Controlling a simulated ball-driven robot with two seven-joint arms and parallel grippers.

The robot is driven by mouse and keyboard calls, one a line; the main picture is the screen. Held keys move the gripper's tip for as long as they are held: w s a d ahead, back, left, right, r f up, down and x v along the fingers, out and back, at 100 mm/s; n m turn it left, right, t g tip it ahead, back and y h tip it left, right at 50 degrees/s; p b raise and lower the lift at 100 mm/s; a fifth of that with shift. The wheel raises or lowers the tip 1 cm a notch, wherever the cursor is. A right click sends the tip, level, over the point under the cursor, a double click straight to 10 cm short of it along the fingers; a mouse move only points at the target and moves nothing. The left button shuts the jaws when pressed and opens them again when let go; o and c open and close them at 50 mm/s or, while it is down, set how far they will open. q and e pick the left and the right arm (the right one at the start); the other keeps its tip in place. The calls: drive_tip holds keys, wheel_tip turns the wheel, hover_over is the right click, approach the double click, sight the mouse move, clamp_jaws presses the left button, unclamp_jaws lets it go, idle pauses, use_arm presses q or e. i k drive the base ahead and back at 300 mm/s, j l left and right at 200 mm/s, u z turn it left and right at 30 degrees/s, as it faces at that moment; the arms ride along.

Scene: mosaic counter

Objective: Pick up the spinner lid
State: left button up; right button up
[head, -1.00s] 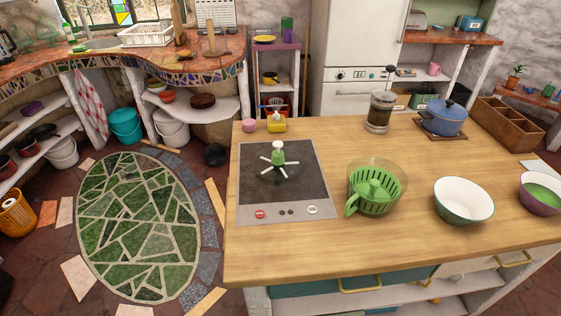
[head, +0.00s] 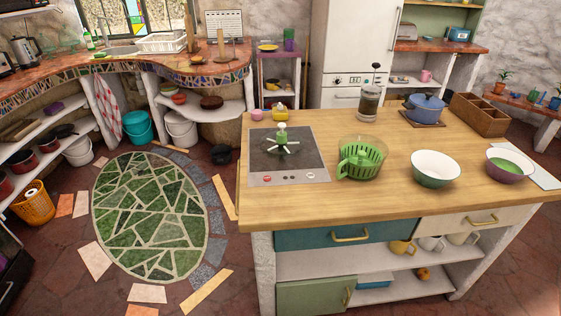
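A green and white piece (head: 281,140) with a central knob and pale spokes stands on the dark cooktop (head: 262,168). It looks like the spinner lid, but its rim is too faint to make out. To its right, a clear spinner bowl with a green slotted basket and a green handle (head: 361,160) stands on the wooden counter top (head: 400,201). Neither of my grippers is in view.
A white bowl (head: 436,169), a purple bowl (head: 510,166), a blue pot (head: 427,108), a French press (head: 370,101) and a wooden box (head: 480,114) stand on the island. A small yellow item (head: 279,115) sits behind the cooktop. Floor with a green mosaic oval (head: 148,216) is open at left.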

sight(273, 143)
drive_tip(key=k+z, duration=0.2)
drive_tip(key=z, duration=0.3)
drive_tip(key=k+l+z, duration=0.1)
drive_tip(key=z, duration=0.4)
drive_tip(key=k+l+z, duration=0.15)
drive_tip(key=z, duration=0.3)
drive_tip(key=i+j+z, duration=0.1)
drive_tip(key=j+z, duration=0.2)
drive_tip(key=j, duration=0.75)
drive_tip(key=j+z, duration=0.35)
drive_tip(key=j, duration=0.75)
